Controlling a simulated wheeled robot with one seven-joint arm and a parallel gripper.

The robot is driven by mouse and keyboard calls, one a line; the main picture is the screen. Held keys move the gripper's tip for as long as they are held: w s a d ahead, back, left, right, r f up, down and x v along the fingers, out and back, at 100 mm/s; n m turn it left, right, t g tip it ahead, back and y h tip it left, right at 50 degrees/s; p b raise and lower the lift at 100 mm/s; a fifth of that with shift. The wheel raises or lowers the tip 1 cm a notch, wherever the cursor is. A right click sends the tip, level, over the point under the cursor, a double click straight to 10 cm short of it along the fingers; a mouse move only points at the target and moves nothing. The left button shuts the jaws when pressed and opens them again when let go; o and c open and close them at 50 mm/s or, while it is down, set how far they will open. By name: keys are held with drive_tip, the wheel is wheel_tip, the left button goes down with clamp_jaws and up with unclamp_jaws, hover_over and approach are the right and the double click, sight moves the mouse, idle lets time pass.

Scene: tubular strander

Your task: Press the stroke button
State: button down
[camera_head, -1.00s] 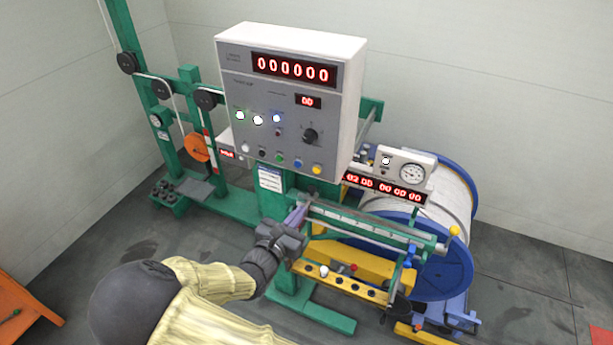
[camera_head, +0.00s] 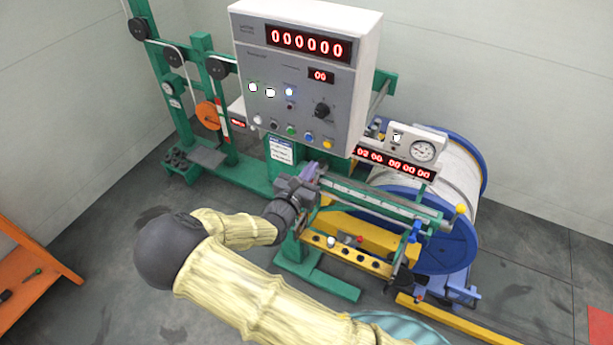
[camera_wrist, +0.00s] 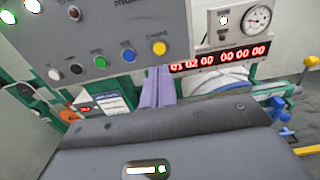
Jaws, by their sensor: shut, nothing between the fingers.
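The grey control box (camera_head: 300,60) carries a row of buttons along its lower edge: white (camera_wrist: 53,74), black (camera_wrist: 76,69), green (camera_wrist: 100,62), blue (camera_wrist: 128,54) and yellow (camera_wrist: 159,48). Their labels are too small to read, so I cannot tell which is the stroke button. My gripper (camera_head: 314,168) is just below the box's lower edge, near the yellow button (camera_head: 327,144). In the wrist view my purple fingers (camera_wrist: 158,85) are together and empty, pointing up just under the yellow button. I see no clear contact with it.
A white gauge box (camera_head: 415,147) and a red digit display (camera_head: 396,164) stand right of the control box. A green rail (camera_head: 380,200) and yellow bar (camera_head: 345,255) lie below right. A blue-rimmed spool (camera_head: 450,240) is behind them. An orange bench (camera_head: 30,260) is at left.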

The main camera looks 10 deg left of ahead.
sight(328, 145)
drive_tip(key=p+x, duration=0.3)
drive_tip(key=x, duration=0.3)
drive_tip(key=shift+w+d+r, duration=0.15)
drive_tip(key=shift+w+d, duration=0.05)
drive_tip(key=shift+w, duration=0.45)
